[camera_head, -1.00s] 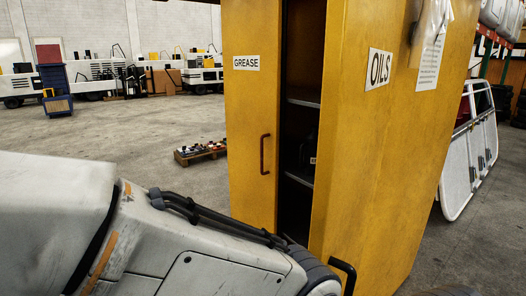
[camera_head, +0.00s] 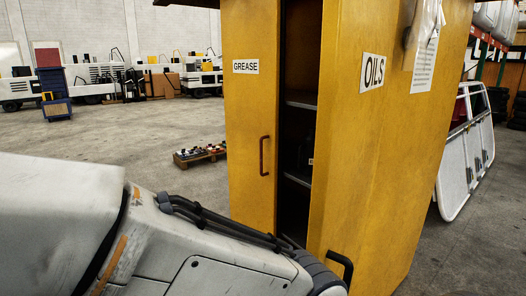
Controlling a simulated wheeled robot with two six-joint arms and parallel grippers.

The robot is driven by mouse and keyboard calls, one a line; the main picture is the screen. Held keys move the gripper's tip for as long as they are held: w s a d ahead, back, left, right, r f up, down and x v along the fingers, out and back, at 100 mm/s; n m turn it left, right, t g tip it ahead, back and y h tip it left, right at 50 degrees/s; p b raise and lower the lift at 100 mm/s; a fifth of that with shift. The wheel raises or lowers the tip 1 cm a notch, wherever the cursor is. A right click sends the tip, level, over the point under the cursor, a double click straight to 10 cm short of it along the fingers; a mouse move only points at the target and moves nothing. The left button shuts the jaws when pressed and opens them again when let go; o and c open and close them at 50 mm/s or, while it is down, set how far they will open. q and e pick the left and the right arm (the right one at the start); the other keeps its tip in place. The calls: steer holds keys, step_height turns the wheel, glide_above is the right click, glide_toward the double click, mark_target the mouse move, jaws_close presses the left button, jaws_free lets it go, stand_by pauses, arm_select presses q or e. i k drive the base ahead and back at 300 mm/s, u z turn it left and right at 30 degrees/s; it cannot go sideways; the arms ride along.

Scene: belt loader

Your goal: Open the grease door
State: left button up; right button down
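The yellow grease door (camera_head: 252,120) stands ajar, with a GREASE label (camera_head: 245,67) near its top and a dark vertical handle (camera_head: 264,155) near its inner edge. A dark gap beside it shows shelves (camera_head: 300,101) inside the cabinet. The yellow oils door (camera_head: 376,150), labelled OILS (camera_head: 373,71), is swung out toward me on the right; its dark handle (camera_head: 341,267) shows low down. My large grey arm comes in from the left and reaches to the foot of the gap.
A low pallet with small items (camera_head: 200,153) lies on the floor left of the cabinet. A white framed panel (camera_head: 466,150) leans at the right. White vehicles (camera_head: 100,83) and a blue bin (camera_head: 52,92) stand far back. The floor at left is open.

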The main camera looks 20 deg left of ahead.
mark_target(251, 28)
steer(key=z, duration=0.1)
steer(key=k, duration=0.35)
steer(key=u, duration=1.35)
steer(key=i, duration=0.85)
steer(key=u, duration=0.75)
steer(key=i, duration=1)
steer(key=z, duration=0.55)
steer(key=i, duration=0.9)
steer(key=z, duration=1)
steer(key=i, duration=0.3)
steer(key=z, duration=0.25)
